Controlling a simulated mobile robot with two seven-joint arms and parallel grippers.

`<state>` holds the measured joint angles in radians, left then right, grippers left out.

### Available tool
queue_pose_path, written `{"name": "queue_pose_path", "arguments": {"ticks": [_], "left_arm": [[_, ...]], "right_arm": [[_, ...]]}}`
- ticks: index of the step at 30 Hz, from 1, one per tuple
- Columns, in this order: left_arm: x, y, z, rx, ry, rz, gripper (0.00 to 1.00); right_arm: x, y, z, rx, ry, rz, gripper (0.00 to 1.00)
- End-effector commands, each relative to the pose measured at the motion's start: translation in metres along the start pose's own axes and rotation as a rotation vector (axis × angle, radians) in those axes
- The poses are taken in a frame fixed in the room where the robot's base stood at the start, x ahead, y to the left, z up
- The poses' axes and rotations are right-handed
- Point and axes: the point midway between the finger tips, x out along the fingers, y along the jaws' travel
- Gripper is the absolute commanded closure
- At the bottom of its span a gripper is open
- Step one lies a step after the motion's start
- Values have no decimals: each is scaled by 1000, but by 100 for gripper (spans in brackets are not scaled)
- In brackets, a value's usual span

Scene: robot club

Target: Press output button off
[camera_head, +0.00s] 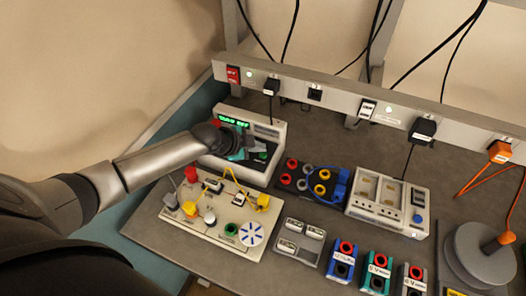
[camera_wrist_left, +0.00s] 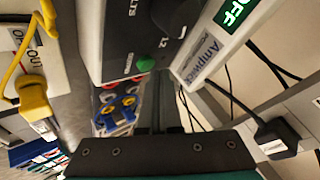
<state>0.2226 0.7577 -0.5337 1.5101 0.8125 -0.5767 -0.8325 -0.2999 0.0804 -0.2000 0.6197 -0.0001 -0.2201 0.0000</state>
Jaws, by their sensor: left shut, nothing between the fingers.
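A white and grey power supply (camera_head: 275,127) stands at the back left of the bench, with green lit displays (camera_head: 233,121). I cannot make out which part is the output button. My left gripper (camera_head: 252,146), dark and teal, is in front of the supply's face, shut and empty. It hides part of the front panel; contact cannot be told. My right gripper is not in view.
A cream panel (camera_head: 190,228) with a red button, switches and yellow leads lies in front. A black terminal block (camera_head: 308,166), a white socket unit (camera_head: 388,203) and coloured blocks stand to the right. A power rail (camera_head: 340,98) with plugs runs along the back.

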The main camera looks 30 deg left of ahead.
Motion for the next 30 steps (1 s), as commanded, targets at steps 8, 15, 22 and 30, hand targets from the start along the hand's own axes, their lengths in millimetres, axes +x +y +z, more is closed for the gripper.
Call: {"name": "queue_pose_path", "arguments": {"ticks": [8,15,22,30], "left_arm": [[-1,-1,-2,0,1,1,100],[-17,-12,-13,1,1,0,100],[-33,-24,-25,0,1,1,100],[-42,-30,-31,0,1,1,100]], "right_arm": [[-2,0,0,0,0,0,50],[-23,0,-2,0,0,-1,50],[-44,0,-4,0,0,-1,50],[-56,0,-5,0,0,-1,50]]}}
